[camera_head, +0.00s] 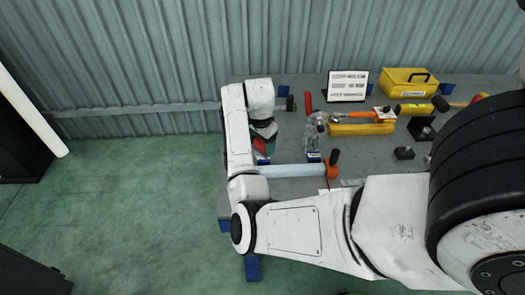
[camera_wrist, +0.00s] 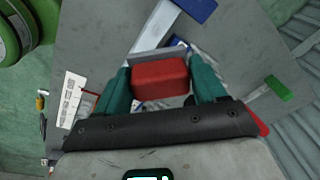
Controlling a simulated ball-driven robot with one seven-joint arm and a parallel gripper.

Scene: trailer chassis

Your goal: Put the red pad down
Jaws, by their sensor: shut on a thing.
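The red pad (camera_wrist: 160,78) is a rounded block between the teal fingers of my gripper (camera_wrist: 163,84) in the wrist view. The fingers press on its left and right sides. In the head view my gripper (camera_head: 262,148) points down over the left end of the grey workbench (camera_head: 286,142).
A long pale bar with an orange clamp end (camera_head: 332,164) lies just in front of my gripper. Farther right are a yellow toolbox (camera_head: 408,82), a white sign (camera_head: 347,86) and yellow tools (camera_head: 362,128).

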